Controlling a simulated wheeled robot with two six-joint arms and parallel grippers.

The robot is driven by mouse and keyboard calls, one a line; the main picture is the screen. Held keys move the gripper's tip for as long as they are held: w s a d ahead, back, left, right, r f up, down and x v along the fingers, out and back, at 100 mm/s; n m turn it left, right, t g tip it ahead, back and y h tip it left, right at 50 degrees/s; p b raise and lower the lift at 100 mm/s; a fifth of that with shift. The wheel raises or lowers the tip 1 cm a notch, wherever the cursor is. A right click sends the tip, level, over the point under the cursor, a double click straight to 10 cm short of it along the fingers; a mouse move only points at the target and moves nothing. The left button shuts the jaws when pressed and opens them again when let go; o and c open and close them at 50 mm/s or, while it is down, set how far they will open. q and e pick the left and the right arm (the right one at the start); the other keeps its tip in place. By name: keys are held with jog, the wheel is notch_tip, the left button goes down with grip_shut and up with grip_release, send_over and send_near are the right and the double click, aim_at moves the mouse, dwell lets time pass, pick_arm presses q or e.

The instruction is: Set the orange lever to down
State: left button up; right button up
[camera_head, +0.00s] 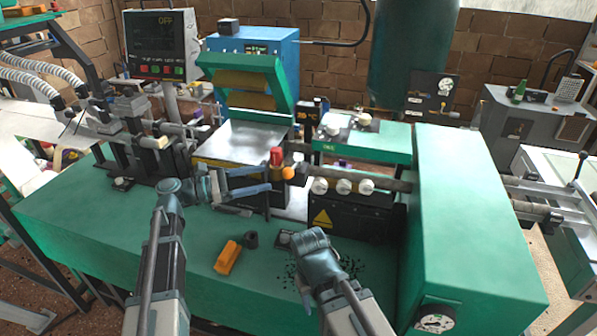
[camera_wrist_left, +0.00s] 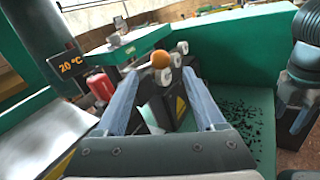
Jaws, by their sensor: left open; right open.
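The orange lever shows as a round orange knob (camera_head: 288,173) on the front of the green machine, right of a red part (camera_head: 276,155). In the left wrist view the knob (camera_wrist_left: 160,60) appears between the fingertips and just beyond them. Its shaft is mostly hidden, so I cannot tell its exact tilt. My left gripper (camera_head: 269,179) is open and empty, its fingers pointing right toward the knob; both fingers show in the wrist view (camera_wrist_left: 161,76). I cannot tell if they touch it. My right gripper (camera_head: 298,246) is low over the green bench top, its fingertips hard to make out.
White round knobs (camera_head: 343,186) sit right of the lever, above a black panel with a yellow warning triangle (camera_head: 321,218). A tall green housing (camera_head: 470,220) bounds the right side.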

aim_at(293, 167)
pick_arm(q)
jog(key=x, duration=1.1)
jog(key=shift+d, duration=0.2)
jog(key=shift+f, duration=0.1)
jog(key=c, duration=1)
grip_shut()
jog(key=shift+s+f, duration=0.1)
jog(key=shift+s, duration=0.05)
